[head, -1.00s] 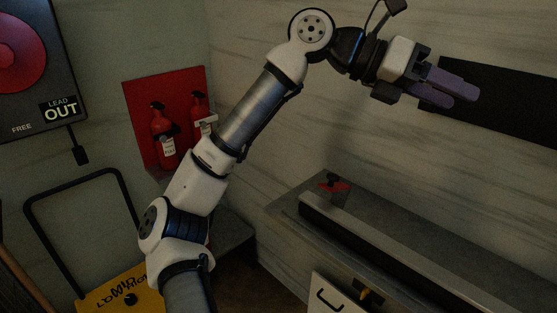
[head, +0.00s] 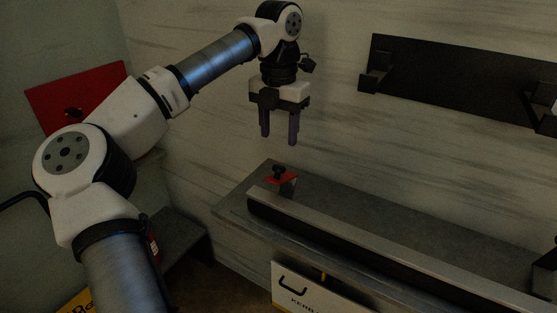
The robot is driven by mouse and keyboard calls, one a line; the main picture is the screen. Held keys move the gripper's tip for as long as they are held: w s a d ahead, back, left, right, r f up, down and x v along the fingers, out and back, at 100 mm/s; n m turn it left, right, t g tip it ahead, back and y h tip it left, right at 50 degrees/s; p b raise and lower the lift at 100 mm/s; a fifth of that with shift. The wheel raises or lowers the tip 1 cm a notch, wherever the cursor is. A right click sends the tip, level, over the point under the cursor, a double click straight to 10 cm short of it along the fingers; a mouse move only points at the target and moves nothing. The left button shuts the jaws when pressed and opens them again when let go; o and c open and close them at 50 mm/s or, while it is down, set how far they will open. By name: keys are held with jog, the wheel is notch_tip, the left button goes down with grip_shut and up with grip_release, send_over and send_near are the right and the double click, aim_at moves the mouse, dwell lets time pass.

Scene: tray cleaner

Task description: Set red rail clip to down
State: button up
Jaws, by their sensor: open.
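The red rail clip (head: 284,179) sits at the far left end of the long rail (head: 400,243) on the grey bench. It has a red flat part with a black knob on top. The picture is too small to tell whether the clip is up or down. My gripper (head: 279,142) points straight down in the air above the clip. Its two dark fingers are apart with nothing between them. The fingers do not touch the clip.
The grey bench top (head: 234,207) runs along the wall to the right. A black wall rack (head: 450,80) hangs above it at right. A white case (head: 300,290) with a black handle is below the bench. A red panel (head: 50,100) is partly behind my arm.

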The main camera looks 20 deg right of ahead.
aim_at(279, 166)
notch_tip(279, 166, down, 8)
jog(key=shift+f+p, duration=0.15)
jog(key=shift+p, duration=0.15)
grip_shut()
dwell(0.3)
